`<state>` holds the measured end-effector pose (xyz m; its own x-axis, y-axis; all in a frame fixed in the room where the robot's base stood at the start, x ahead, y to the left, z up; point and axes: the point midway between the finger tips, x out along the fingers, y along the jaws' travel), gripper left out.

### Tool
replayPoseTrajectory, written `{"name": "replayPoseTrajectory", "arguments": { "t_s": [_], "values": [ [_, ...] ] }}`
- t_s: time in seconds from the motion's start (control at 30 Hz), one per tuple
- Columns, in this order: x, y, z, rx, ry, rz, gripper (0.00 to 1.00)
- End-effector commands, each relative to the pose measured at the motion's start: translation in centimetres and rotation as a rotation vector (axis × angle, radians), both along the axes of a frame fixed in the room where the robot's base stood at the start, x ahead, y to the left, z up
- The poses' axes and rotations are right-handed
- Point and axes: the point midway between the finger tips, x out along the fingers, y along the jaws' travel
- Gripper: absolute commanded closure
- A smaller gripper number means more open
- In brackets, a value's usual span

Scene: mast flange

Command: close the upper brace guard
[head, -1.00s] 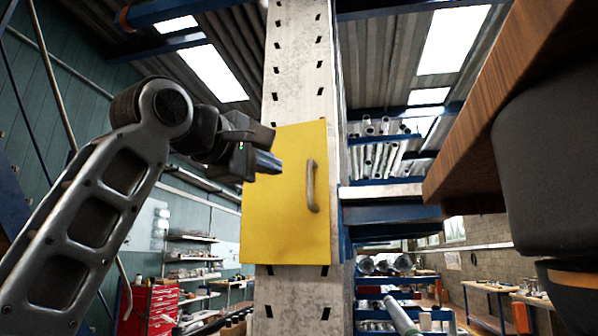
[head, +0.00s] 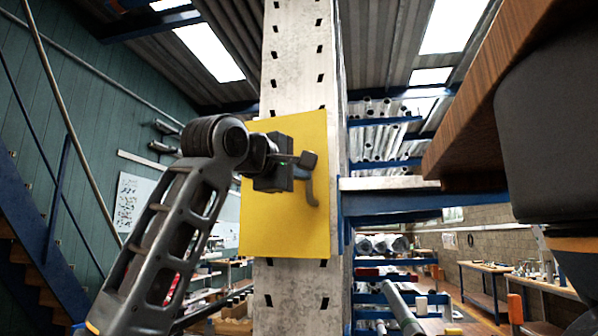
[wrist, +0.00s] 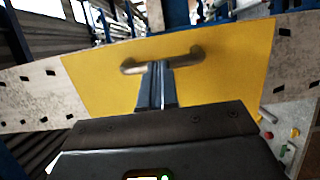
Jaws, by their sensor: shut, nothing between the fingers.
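The upper brace guard is a flat yellow panel (head: 285,225) on the pale slotted mast. Its right edge looks taller than its left, so it seems angled to the mast face. It also fills the middle of the wrist view (wrist: 220,65). A grey bar handle (head: 312,192) stands near its right side; in the wrist view the handle (wrist: 188,54) runs across beyond my fingers. My gripper (head: 304,172) is in front of the panel at the handle, shut and empty. Its fingers (wrist: 157,72) overlap the handle's middle in the wrist view; I cannot tell whether they touch it.
The mast (head: 294,60) rises above and below the panel. A blue rack arm (head: 410,203) juts right from behind it. A wooden slab (head: 480,125) fills the upper right foreground. Pipe racks and workbenches stand farther back; blue stairs (head: 35,240) are at left.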

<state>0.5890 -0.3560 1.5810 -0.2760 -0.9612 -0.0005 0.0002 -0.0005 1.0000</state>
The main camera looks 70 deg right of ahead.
Motion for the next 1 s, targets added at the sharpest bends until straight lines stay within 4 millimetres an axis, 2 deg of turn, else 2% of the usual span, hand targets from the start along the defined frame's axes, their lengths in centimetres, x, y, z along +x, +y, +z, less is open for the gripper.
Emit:
{"name": "replayPoseTrajectory", "arguments": {
  "t_s": [0.13, 0.5, 1.0],
  "values": [
    [-0.2, -0.5, -0.2, -0.001, -0.002, 0.0, 1.0],
    [-1.5, -3.4, -0.1, 0.0, -0.001, 0.0, 1.0],
    [-1.6, -3.3, 0.0, -0.001, -0.001, -0.002, 1.0]
  ]
}}
